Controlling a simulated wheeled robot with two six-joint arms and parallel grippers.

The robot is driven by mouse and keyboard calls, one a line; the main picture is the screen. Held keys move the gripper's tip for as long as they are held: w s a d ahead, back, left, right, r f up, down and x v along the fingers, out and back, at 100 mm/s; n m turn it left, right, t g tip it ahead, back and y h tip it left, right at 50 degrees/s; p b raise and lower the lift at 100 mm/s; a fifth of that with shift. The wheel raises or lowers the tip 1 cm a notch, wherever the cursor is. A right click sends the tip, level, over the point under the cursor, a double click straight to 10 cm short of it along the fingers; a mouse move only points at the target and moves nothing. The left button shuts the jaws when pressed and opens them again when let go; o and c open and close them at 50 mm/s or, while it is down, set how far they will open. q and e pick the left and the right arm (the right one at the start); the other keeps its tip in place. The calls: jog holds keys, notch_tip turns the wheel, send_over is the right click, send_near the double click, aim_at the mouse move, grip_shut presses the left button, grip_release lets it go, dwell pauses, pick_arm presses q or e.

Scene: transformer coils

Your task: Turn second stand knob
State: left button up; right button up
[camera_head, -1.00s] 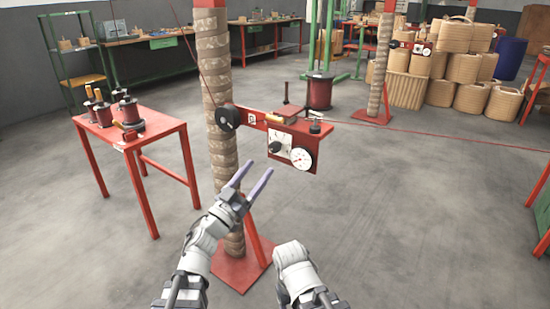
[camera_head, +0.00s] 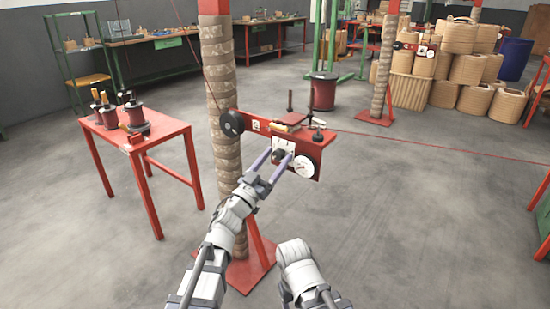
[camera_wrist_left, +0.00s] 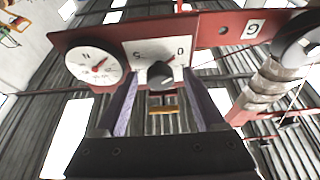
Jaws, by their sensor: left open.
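The near stand has a brown-wrapped post (camera_head: 222,100) and a red arm carrying a white control plate (camera_head: 291,147) with a dark knob (camera_head: 280,155). My left gripper (camera_head: 278,157) is open, its two purple fingers pointing up at the plate. In the left wrist view the dark knob (camera_wrist_left: 160,75) sits between the open fingers (camera_wrist_left: 160,82), one on each side, with a gap visible at both sides. Its plate has a scale ending in 0. My right arm shows at the bottom centre; its gripper is out of view.
A white round gauge (camera_head: 303,166) sits beside the plate, and a black pulley (camera_head: 231,123) is at the arm's post end. A red wire (camera_head: 430,147) runs off right. A red table (camera_head: 165,124) with spools stands left. A second post (camera_head: 384,70) stands behind.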

pick_arm(q)
grip_shut()
dwell(0.4)
jog(key=shift+m, duration=0.4)
jog(key=m+g+h, duration=0.1)
jog(key=m, duration=0.1)
jog(key=shift+w+a+m, duration=0.1)
jog(key=shift+a+m, duration=0.05)
jog(key=shift+m, duration=0.25)
jog(key=m+g, duration=0.1)
jog(key=m, duration=0.1)
jog(key=m+g+h+p, duration=0.1)
jog(key=shift+r+m+h, duration=0.15)
jog(key=shift+m+h, duration=0.15)
jog(key=shift+m, duration=0.1)
jog(key=shift+a+m+g+h+p, duration=0.1)
jog(key=shift+m+g+h+p, duration=0.35)
jog(key=shift+m, duration=1.05)
jog(key=shift+m+g+h+p, duration=0.1)
jog(key=shift+m+g+p, duration=0.65)
jog(key=shift+m, duration=0.75)
jog(key=shift+m+g, duration=0.3)
